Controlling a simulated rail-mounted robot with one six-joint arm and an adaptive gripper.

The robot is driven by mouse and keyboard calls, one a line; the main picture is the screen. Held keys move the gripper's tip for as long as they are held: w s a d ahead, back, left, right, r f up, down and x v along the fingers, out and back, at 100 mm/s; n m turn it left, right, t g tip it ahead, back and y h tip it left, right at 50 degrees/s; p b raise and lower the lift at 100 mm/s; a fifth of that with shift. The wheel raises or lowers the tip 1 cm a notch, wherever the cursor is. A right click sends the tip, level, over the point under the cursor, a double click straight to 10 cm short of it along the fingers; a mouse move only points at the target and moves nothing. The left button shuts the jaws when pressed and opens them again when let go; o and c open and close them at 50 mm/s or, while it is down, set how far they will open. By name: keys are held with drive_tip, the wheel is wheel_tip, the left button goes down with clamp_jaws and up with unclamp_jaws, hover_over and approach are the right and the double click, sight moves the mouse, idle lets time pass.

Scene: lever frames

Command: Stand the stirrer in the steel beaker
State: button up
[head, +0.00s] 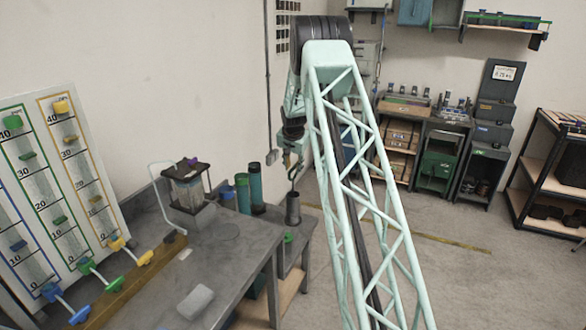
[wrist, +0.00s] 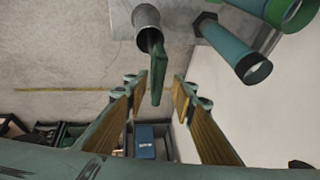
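The steel beaker (head: 293,209) is a grey cylinder upright at the far right end of the bench. In the wrist view its open mouth (wrist: 146,18) is at the top. The stirrer (wrist: 158,68), dark green in the wrist view, sticks up out of the beaker's mouth and leans; its lower end is hidden inside. My gripper (wrist: 157,86) is open, with yellowish finger pads on either side of the stirrer's upper end and gaps showing on both sides. In the head view my gripper (head: 297,160) is just above the beaker, partly hidden by my arm.
Green-and-dark tubes (head: 256,186) stand left of the beaker and show close by in the wrist view (wrist: 236,52). A glass-sided box (head: 187,186) with a dark top is farther left. A grey block (head: 195,302) lies near the bench's front. A lever board (head: 62,190) stands at the left.

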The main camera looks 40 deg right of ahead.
drive_tip(key=v, duration=1.1)
drive_tip(key=shift+s+r, duration=0.2)
drive_tip(key=shift+r, duration=0.15)
idle(1.1)
